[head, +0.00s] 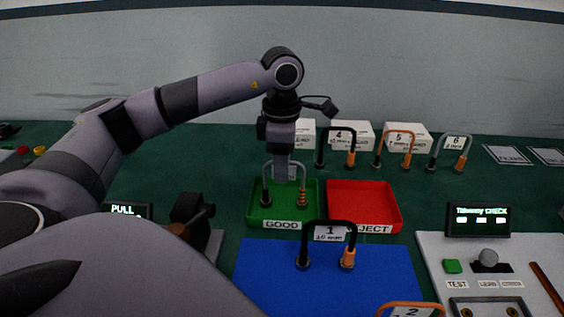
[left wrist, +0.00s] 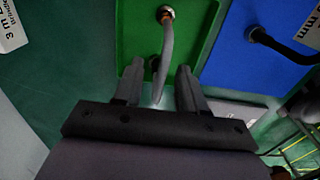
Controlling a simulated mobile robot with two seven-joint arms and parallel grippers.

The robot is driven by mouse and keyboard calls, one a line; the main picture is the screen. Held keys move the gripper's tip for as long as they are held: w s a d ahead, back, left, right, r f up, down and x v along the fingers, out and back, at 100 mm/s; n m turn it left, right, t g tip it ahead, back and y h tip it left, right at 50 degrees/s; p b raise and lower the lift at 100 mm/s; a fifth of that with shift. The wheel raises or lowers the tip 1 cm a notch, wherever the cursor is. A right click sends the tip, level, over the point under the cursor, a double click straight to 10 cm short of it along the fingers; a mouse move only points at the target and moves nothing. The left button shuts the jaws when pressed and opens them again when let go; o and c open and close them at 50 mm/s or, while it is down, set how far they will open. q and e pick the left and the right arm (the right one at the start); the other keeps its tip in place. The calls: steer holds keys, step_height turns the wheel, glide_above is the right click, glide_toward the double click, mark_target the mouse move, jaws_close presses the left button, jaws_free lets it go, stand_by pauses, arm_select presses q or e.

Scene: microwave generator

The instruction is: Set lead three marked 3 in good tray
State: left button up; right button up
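The grey arched lead (head: 302,178) stands upright in the green tray (head: 312,207) labelled GOOD, with a dark end at left and a copper end at right. Its number is not readable in the head view. My left gripper (head: 283,176) points down over the top of this lead. In the left wrist view the fingers (left wrist: 158,88) stand apart on either side of the grey lead (left wrist: 166,50), with gaps beside it. My right gripper is not in view.
The red tray (head: 350,197) is empty beside the green one. Lead 1 (head: 329,224) stands on the blue mat (head: 270,275) in front. Leads 4 (head: 320,145), 5 (head: 378,147) and 6 (head: 434,149) stand behind. A tester panel (head: 432,250) is at right.

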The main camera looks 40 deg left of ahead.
arm_select(q)
steer(key=shift+r, duration=0.25)
step_height(320, 180, up, 7)
steer(key=shift+w+f, duration=0.1)
steer(key=shift+f, duration=0.1)
steer(key=shift+r+p, duration=1.15)
steer(key=shift+r, duration=1.45)
